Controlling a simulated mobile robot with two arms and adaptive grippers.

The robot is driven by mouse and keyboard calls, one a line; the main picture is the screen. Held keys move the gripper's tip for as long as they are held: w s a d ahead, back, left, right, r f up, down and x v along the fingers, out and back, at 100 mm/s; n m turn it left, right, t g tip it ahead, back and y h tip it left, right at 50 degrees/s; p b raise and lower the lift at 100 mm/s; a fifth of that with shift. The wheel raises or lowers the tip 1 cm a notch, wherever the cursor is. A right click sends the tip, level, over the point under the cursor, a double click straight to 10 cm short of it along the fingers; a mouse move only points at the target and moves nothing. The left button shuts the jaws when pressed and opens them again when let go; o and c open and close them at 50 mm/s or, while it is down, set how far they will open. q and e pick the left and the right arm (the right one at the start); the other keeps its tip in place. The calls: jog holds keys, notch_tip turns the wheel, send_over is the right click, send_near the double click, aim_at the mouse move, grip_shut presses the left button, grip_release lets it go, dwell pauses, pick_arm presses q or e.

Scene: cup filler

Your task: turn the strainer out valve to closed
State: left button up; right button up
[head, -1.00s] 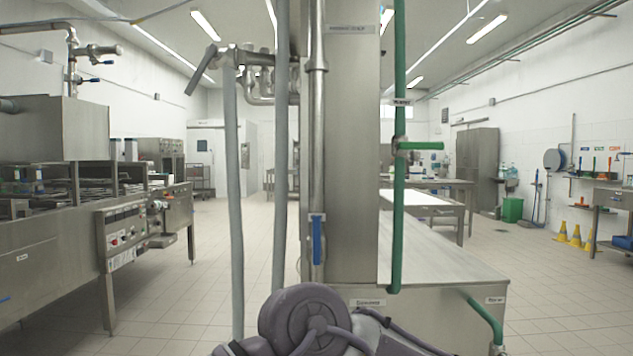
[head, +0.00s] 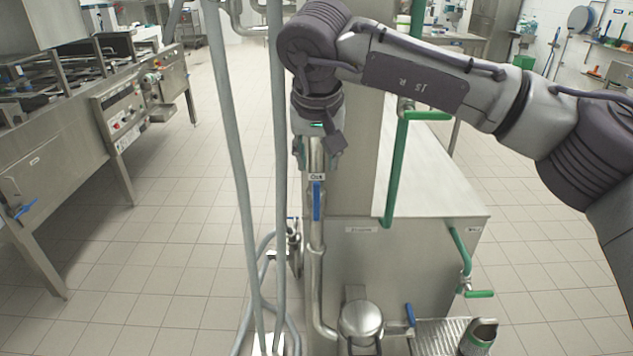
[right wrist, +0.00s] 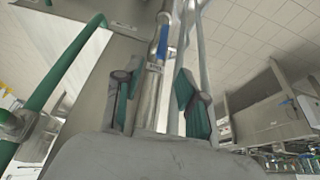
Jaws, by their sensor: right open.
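The out valve has a blue lever handle (head: 316,201) on the vertical steel pipe, just below a small label that seems to read "Out". The handle hangs straight down, in line with the pipe. My right gripper (head: 317,164) is open just above the label, pointing down, with the pipe behind or between its fingers; I cannot tell which. In the right wrist view the open fingers (right wrist: 158,98) show on both sides of the pipe, and the blue handle (right wrist: 163,42) lies beyond the fingertips, apart from them. My left gripper is not in view.
A steel tank (head: 415,255) stands right of the pipe, with green pipework (head: 394,170). A second blue handle (head: 410,314) sits low by a round steel housing (head: 360,320).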

aim_at(316, 197)
jog(key=p+x, duration=0.2)
jog(key=x, duration=1.1)
jog(key=shift+s+a+f, duration=0.1)
jog(key=shift+f, duration=0.1)
grip_shut()
